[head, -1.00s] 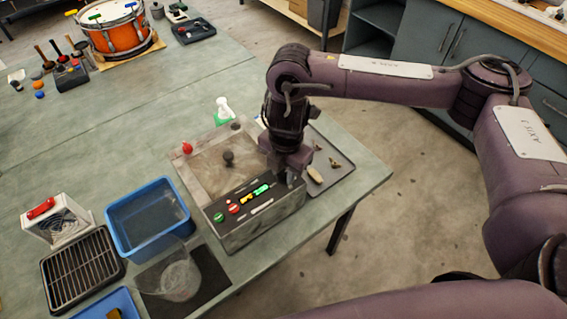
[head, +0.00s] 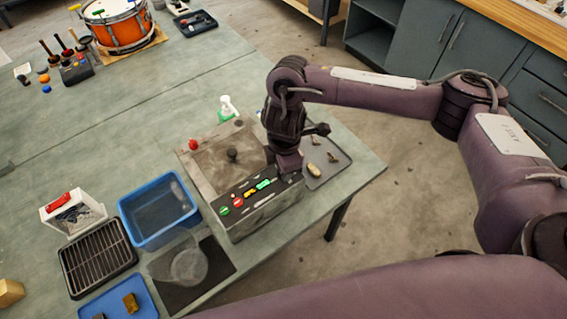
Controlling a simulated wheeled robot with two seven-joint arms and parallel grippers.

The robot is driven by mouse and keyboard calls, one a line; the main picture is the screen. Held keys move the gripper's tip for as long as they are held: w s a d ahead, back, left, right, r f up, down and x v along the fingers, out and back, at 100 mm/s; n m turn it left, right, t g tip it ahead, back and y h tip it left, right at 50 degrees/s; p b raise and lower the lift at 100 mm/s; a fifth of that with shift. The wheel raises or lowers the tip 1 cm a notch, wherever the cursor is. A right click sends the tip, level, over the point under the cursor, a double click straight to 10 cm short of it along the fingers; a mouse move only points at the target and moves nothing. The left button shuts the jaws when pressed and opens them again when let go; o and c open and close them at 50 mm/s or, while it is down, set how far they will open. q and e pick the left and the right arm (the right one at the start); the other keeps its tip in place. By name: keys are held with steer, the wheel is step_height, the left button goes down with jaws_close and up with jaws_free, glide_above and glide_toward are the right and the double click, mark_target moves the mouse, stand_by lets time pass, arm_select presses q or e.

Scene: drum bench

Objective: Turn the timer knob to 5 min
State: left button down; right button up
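The grey machine box (head: 270,213) stands near the front edge of the bench, with a dark control panel (head: 229,195) sloping along its front. The panel carries a green button (head: 224,211), a red button (head: 238,203) and yellow and green parts (head: 262,185). My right gripper (head: 287,168) points down at the panel's right end. Its fingers are small and dark, so I cannot tell whether they are open or shut, or touching anything. I cannot make out the timer knob; the gripper covers that end of the panel. My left gripper is not in view.
A red ball-topped part (head: 193,145) and a dark knob (head: 232,154) stand on the box top. A grey tray (head: 335,160) with small parts lies to its right. A blue bin (head: 158,238) and a clear container (head: 189,266) stand to its left.

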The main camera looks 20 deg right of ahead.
steer(key=shift+w+r, duration=0.15)
steer(key=o, duration=1)
steer(key=r, duration=0.6)
steer(key=shift+s+p, duration=0.2)
steer(key=shift+p, duration=0.2)
steer(key=shift+s+r, duration=0.1)
steer(key=shift+r, duration=0.7)
